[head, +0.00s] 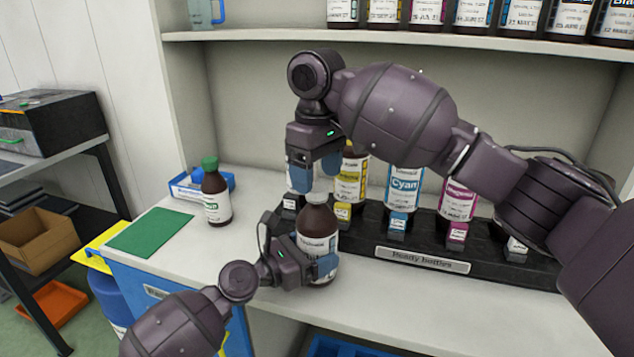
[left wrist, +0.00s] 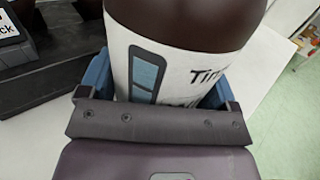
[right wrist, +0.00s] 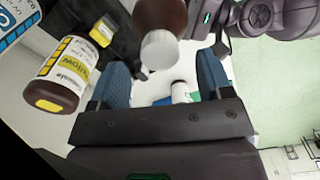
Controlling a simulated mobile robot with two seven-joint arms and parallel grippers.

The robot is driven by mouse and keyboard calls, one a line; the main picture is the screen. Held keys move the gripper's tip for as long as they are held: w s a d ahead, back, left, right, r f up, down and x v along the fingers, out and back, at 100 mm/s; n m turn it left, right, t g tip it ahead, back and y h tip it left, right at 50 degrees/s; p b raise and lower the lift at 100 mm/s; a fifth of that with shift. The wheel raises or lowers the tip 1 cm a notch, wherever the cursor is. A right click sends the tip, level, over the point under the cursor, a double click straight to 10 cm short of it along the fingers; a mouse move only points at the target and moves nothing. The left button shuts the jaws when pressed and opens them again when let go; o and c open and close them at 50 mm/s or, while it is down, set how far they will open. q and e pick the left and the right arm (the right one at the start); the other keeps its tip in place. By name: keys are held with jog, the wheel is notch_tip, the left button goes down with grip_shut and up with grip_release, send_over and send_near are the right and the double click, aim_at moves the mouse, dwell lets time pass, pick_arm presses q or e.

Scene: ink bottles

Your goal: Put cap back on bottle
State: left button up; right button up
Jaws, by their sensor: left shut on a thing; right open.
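A brown bottle with a white label (head: 318,242) stands upright at the front of the rack. My left gripper (head: 313,262) is shut around its body, and the label fills much of the left wrist view (left wrist: 165,70). A white cap (right wrist: 160,50) sits on top of this bottle in the right wrist view; it also shows pale in the head view (head: 317,198). I cannot tell whether it is screwed tight. My right gripper (head: 315,172) is open and empty just above the cap, fingers pointing down. In the right wrist view the cap appears between and beyond the fingertips.
A black rack (head: 380,246) behind holds several bottles, among them yellow (head: 351,178), cyan (head: 404,186) and magenta (head: 458,200). A green-capped bottle (head: 216,196) stands left, near a blue tray (head: 188,184) and a green mat (head: 150,232). The front right counter is clear.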

notch_tip(320, 180, up, 10)
jog(key=shift+f, duration=0.2)
pick_arm(q)
jog(key=o, duration=1.5)
jog(key=shift+o, duration=0.2)
jog(key=shift+a, duration=0.1)
jog(key=v, duration=1)
jog(key=shift+s+a+p, duration=0.2)
jog(key=shift+a+p, duration=0.05)
jog(key=shift+p, duration=0.15)
pick_arm(e)
jog(key=r, duration=0.2)
jog(key=shift+s+r, duration=0.3)
jog(key=shift+s, duration=0.1)
pick_arm(q)
jog(key=shift+a+f, duration=0.1)
